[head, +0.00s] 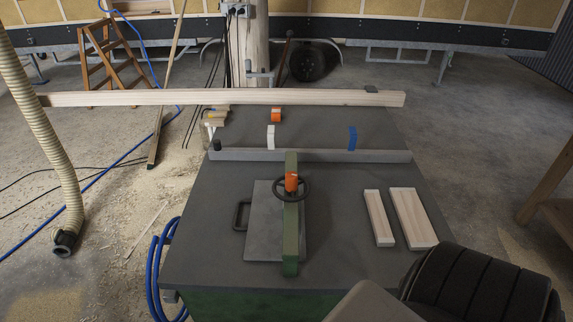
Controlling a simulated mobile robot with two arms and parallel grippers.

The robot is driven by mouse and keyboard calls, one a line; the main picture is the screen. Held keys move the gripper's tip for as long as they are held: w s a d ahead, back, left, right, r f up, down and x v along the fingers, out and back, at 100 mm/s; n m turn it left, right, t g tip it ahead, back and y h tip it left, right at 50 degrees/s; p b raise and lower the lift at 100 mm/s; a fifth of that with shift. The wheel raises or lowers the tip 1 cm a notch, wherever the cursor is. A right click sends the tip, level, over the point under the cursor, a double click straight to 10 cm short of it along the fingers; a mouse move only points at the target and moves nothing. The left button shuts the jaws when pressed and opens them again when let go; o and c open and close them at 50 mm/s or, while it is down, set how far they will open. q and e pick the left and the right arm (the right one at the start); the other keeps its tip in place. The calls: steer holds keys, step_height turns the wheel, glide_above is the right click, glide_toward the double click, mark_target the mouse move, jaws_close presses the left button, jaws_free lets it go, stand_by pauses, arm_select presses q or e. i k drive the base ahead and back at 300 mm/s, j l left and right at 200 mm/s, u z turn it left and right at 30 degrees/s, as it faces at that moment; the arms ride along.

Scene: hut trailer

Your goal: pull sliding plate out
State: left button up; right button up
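A flat grey plate (262,238) lies on the dark table top of a machine, near the middle of the head view. A black D-shaped handle (240,214) is at its left side. A green bar (291,246) with a black handwheel (292,187) and an orange part (291,181) crosses above the plate and hides part of it. I cannot tell whether the plate is slid in or out. Neither gripper is in view. A black ribbed part and a grey part, apparently of my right arm, show at the bottom right.
A grey fence (310,155) and a long wooden beam (225,97) lie across the table (205,245). Two short boards (413,218) lie right of the bar. A ribbed hose (50,140) hangs at left, with a blue hose (160,270) beside the table. The table's front-left top is clear.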

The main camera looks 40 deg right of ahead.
mark_target(264, 239)
steer(key=i+j+z, duration=0.2)
steer(key=z, duration=0.3)
steer(key=i+j+z, duration=0.25)
steer(key=z, duration=0.25)
steer(key=i+j+z, duration=0.15)
steer(key=j+z, duration=0.8)
steer(key=i, duration=0.05)
